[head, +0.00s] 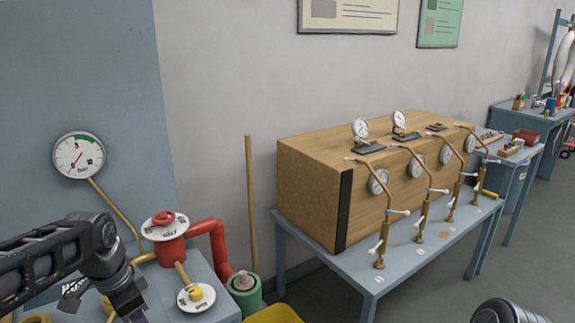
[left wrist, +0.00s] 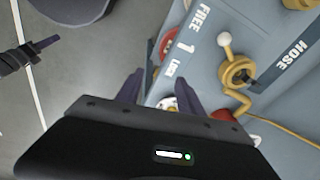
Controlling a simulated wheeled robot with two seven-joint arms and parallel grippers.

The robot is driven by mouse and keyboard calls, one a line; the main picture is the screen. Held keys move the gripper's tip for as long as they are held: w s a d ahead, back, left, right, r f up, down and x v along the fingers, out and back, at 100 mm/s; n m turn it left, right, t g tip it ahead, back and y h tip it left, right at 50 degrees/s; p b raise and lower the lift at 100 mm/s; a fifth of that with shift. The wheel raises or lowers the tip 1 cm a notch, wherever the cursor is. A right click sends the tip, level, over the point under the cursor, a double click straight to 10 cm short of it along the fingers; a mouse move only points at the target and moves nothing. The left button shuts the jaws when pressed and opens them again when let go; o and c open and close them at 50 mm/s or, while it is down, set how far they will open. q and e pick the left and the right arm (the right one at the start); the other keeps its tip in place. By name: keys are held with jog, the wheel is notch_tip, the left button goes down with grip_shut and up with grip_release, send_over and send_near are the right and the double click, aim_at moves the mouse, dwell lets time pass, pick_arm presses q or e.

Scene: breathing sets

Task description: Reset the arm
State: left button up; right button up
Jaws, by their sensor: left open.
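My left arm comes in from the left in the head view, and its gripper (head: 130,312) points down at the bottom edge, partly cut off. In the left wrist view the two dark fingers of the left gripper (left wrist: 160,95) stand apart with nothing seen held between them. They are over the edge of a blue-grey bench (left wrist: 205,75) with FREE, LOCK and HOSE labels. A brass fitting with a white-knobbed lever (left wrist: 225,40) is beyond the fingers. A rounded grey part of my right arm shows at the bottom right of the head view; its gripper is out of frame.
A red valve with a dial (head: 165,225), a gauge (head: 78,155) and a green pot (head: 245,290) are near the left arm. A wooden cabinet (head: 310,185) stands on a blue table (head: 375,280) with several brass taps. Grey floor lies right of it.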

pick_arm(q)
jog(key=w+d+f+n+t+h, duration=0.1)
jog(key=w+d+f+n+t, duration=0.2)
jog(key=w+d+f, duration=0.25)
jog(key=d+f+n+h, duration=0.2)
jog(key=d+f+n, duration=0.2)
jog(key=d+f, duration=0.7)
jog(key=s+d+f+n+g, duration=0.1)
jog(key=s+d+f, duration=0.3)
jog(key=s+f, duration=0.6)
jog(key=s+d+f+n+g+h, duration=0.1)
jog(key=s+d+f+n+g, duration=0.1)
jog(key=s+f, duration=0.9)
jog(key=s+d+g, duration=0.1)
jog(key=s, duration=0.2)
jog(key=shift+s+d+f, duration=0.2)
jog(key=shift+d+f, duration=0.1)
jog(key=shift+d, duration=0.1)
